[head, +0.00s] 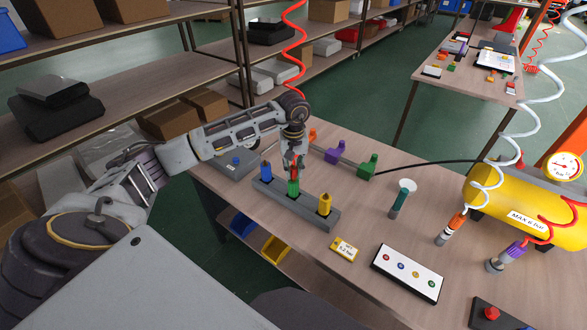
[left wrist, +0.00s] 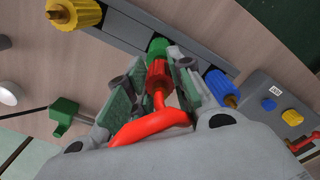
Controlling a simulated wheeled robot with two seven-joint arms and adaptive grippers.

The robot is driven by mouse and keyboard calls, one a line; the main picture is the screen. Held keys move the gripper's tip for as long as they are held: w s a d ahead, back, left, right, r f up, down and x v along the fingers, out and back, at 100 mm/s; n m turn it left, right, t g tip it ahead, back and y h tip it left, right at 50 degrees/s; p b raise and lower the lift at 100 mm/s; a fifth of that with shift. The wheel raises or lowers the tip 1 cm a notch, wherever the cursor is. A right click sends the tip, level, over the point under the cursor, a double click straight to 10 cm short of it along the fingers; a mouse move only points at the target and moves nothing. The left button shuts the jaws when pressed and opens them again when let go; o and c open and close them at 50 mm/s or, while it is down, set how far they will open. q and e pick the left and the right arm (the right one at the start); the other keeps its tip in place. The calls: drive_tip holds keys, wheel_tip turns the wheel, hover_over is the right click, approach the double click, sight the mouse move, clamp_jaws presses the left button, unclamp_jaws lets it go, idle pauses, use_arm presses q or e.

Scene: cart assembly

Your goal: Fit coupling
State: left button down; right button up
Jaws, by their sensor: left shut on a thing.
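My left gripper (head: 293,168) is shut on a red coupling (left wrist: 158,76) with a red hose (left wrist: 150,122) bending away from it in the left wrist view. The coupling lines up with the green fitting (head: 293,188) in the middle of a grey rail (head: 268,188). The green fitting also shows in the left wrist view (left wrist: 157,46). Red and green appear to meet end to end; I cannot tell whether they are joined. A blue fitting (head: 266,171) and a yellow fitting (head: 324,204) stand upright on the rail either side. My right gripper is not in view.
Behind the rail is a bar with purple (head: 335,152) and green (head: 367,167) blocks. A small yellow gauge box (head: 344,248) and a white panel with coloured dots (head: 408,272) lie in front. A yellow tank (head: 520,205) and upright hose connectors (head: 451,228) stand right.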

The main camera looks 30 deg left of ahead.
use_arm(q)
drive_tip(key=c, duration=1.2)
unclamp_jaws()
drive_tip(key=shift+o, duration=0.2)
drive_tip(key=shift+r, duration=0.1)
wheel_tip(320, 180, up, 12)
idle(0.5)
